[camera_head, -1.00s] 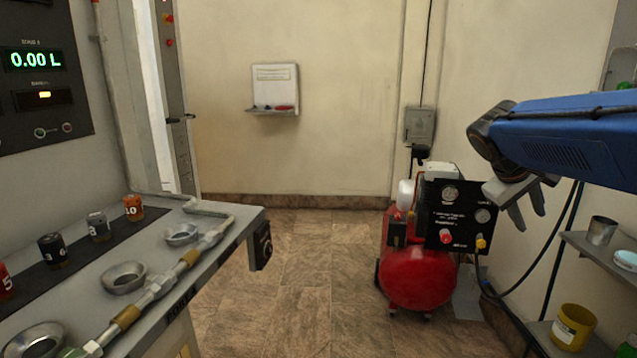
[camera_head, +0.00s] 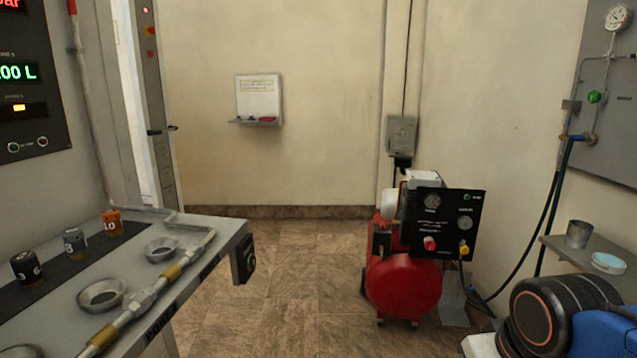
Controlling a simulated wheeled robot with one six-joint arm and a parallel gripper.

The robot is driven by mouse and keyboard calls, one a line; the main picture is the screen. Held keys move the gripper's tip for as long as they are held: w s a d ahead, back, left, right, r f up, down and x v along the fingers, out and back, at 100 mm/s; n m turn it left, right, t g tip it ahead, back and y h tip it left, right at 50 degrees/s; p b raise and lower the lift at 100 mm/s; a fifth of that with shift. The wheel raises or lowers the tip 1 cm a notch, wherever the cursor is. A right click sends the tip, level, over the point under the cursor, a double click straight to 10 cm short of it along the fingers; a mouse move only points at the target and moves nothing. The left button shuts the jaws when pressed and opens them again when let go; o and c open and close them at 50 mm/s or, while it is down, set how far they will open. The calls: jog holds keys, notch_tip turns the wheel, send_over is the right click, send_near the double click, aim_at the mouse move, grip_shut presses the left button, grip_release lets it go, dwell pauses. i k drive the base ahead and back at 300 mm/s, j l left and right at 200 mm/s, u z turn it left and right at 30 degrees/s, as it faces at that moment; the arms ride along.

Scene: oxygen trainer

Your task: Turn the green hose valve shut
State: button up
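A small green valve knob (camera_head: 594,97) sits on the grey wall panel (camera_head: 620,130) at the right edge of the head view. Dark and blue hoses run down the wall just below and left of it. It is too small to tell which way the valve is turned. My arm shows at the lower right as a black joint and blue link, well below the valve and apart from it. The fingers of my gripper do not show.
A red compressor (camera_head: 405,285) stands on the floor, right of centre. A shelf (camera_head: 570,250) with a metal cup (camera_head: 579,234) lies below the panel. A bench (camera_head: 215,235) with pipework fills the left. The middle floor is clear.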

aim_at(595, 97)
jog(key=z, duration=1.4)
